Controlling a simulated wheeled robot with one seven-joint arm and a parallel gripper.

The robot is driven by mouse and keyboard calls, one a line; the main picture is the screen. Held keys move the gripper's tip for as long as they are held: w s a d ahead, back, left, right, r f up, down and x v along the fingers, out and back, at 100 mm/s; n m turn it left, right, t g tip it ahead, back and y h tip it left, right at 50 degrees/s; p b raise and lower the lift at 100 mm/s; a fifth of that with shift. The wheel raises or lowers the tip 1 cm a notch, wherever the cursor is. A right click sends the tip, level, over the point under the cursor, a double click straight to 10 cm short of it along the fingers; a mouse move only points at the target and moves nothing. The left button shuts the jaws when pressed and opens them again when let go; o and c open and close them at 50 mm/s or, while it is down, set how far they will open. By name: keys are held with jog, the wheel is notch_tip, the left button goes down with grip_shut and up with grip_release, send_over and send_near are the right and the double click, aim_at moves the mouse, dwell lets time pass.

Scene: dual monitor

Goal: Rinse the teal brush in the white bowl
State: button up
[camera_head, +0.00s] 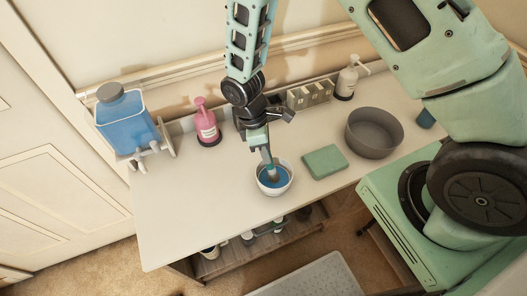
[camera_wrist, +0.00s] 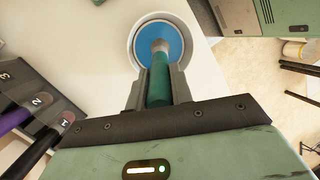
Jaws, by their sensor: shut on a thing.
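The white bowl (camera_head: 283,187) stands on the white counter and holds blue liquid. It also shows at the top of the wrist view (camera_wrist: 133,45). My gripper (camera_head: 266,150) points down over the bowl. In the wrist view my gripper (camera_wrist: 157,88) is shut on the teal handle of the brush (camera_wrist: 158,78). The brush's pale ferrule and head (camera_head: 272,174) point down into the bowl, over or in the blue liquid. How deep the tip sits is hard to tell.
A teal sponge-like block (camera_head: 324,161) and a grey round basin (camera_head: 374,133) stand right of the bowl. A pink pump bottle (camera_head: 206,124), a blue tank (camera_head: 127,120) and a white pump bottle (camera_head: 347,80) stand at the back. The counter's left front (camera_head: 175,220) is clear.

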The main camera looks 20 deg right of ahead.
jog(key=shift+r+p, duration=3.3)
jog(key=shift+r, duration=1.05)
